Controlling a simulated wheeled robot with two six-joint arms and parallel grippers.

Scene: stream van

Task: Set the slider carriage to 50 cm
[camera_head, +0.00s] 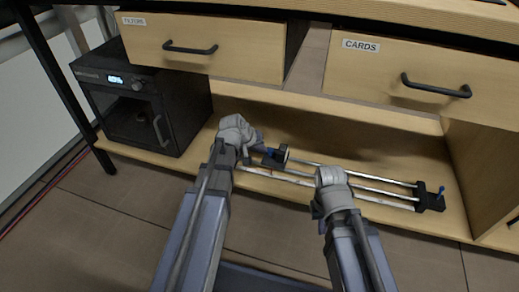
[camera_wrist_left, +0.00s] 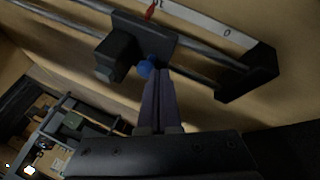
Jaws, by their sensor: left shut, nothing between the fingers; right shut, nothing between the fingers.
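The slider has long metal rails on the low wooden shelf, with a black carriage (camera_head: 275,160) near their left end. In the left wrist view the carriage (camera_wrist_left: 125,50) has a blue knob (camera_wrist_left: 148,66) and a red pointer (camera_wrist_left: 151,10) beside a white scale strip (camera_wrist_left: 195,20). A 0 shows near the black end block (camera_wrist_left: 248,75); the pointer's exact reading is unclear. My left gripper (camera_wrist_left: 156,78) is shut and empty, its tips at the blue knob; I cannot tell whether they touch. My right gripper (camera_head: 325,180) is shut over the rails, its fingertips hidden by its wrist.
A black box with a lit display (camera_head: 140,100) stands left of the slider. Drawers, one labelled CARDS (camera_head: 420,85), hang above the shelf.

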